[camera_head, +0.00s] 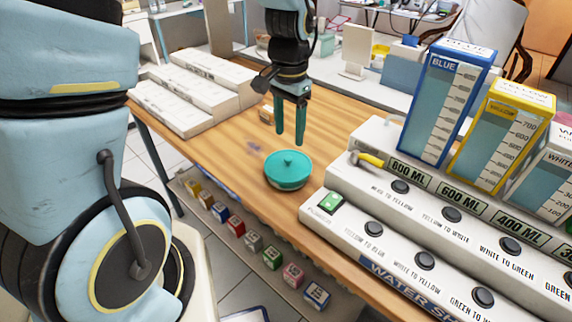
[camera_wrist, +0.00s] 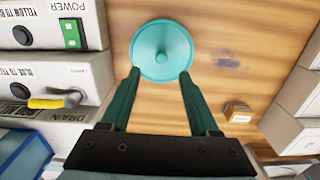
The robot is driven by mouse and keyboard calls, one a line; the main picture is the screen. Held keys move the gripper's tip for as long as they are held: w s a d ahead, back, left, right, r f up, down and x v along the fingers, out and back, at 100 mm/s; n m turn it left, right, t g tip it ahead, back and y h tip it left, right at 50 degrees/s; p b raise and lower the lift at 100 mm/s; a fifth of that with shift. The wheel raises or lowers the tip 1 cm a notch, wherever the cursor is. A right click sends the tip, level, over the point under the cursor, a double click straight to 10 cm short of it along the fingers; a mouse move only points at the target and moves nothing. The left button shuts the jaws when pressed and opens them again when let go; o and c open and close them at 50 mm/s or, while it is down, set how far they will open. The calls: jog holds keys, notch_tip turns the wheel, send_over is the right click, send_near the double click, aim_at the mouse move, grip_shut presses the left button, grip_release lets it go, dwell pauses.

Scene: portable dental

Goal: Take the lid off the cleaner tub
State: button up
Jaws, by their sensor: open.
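The cleaner tub (camera_head: 289,182) stands upright on the wooden table, with its round teal lid (camera_head: 288,163) on top and a small knob at the lid's middle. The lid also shows from above in the wrist view (camera_wrist: 161,50), with its knob at the centre. My gripper (camera_head: 289,138) points down above the tub, its two teal fingers apart and empty. In the wrist view my gripper (camera_wrist: 161,82) has its fingertips at the near edge of the lid, one to each side. I cannot tell the exact height gap. The tub's body is hidden under the lid in the wrist view.
The water sorting machine (camera_head: 400,225) with buttons and blue and yellow tanks (camera_head: 445,100) stands close on the right. White labelled boxes (camera_head: 190,95) line the left back. A small tan block (camera_wrist: 238,112) lies on the table. Bare wood (camera_head: 235,130) surrounds the tub's left side.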

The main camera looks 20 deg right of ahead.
aim_at(288, 158)
jog(key=shift+w+a+f+p, duration=0.1)
jog(key=shift+f+p, duration=0.4)
jog(key=shift+f, duration=1.4)
jog(key=shift+w+f+p, duration=0.1)
jog(key=shift+f+p, duration=0.35)
jog(key=shift+f, duration=1.4)
grip_shut()
